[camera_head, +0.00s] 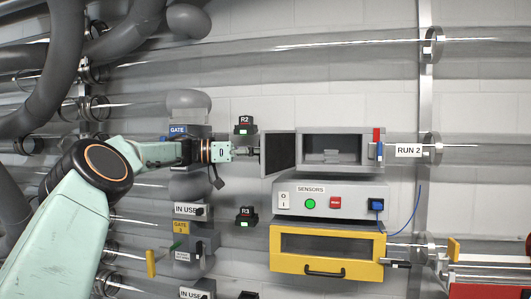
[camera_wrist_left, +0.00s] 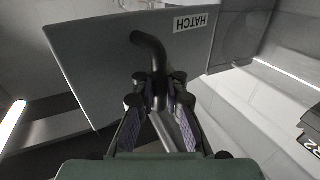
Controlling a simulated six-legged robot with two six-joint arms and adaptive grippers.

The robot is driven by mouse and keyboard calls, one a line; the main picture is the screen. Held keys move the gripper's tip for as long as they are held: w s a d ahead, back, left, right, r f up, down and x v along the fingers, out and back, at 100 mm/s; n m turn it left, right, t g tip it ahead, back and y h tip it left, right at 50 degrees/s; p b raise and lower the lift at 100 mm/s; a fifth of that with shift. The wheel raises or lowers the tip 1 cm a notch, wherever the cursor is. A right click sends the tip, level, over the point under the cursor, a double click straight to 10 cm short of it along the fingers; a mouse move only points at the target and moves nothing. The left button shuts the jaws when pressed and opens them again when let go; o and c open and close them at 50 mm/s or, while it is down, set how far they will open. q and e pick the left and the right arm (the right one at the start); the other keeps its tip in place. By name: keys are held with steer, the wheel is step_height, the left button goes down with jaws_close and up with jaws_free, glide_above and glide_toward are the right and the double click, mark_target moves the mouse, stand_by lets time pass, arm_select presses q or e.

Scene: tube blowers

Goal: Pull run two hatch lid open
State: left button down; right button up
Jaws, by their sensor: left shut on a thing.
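The run two hatch is a grey box (camera_head: 329,134) beside the RUN 2 label (camera_head: 409,150) in the head view. Its lid (camera_head: 279,154) is swung out on the left side, and the inside of the box shows. In the left wrist view the grey lid (camera_wrist_left: 95,55) carries a HATCH label (camera_wrist_left: 191,23) and a dark bent handle (camera_wrist_left: 152,52). My left gripper (camera_head: 250,152) is at the lid's outer face. In the left wrist view its fingers (camera_wrist_left: 160,105) are shut on the handle. My right gripper is not in view.
A SENSORS box (camera_head: 330,203) sits just below the hatch. A yellow-framed drawer (camera_head: 327,267) with a black handle is lower. The R2 sign (camera_head: 244,124) and GATE unit (camera_head: 178,131) are close to my left arm. Clear tubes run along the wall.

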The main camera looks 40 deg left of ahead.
arm_select(q)
steer(key=c, duration=1.8)
jaws_free()
steer(key=shift+s, duration=0.1)
steer(key=o, duration=0.4)
steer(key=shift+s+a+r, duration=0.1)
steer(key=shift+s+r, duration=0.1)
steer(key=shift+s, duration=0.2)
steer(key=shift+w+f, duration=0.15)
steer(key=shift+w, duration=0.25)
steer(key=v, duration=1.2)
steer(key=shift+s, duration=0.25)
steer(key=shift+w, duration=0.3)
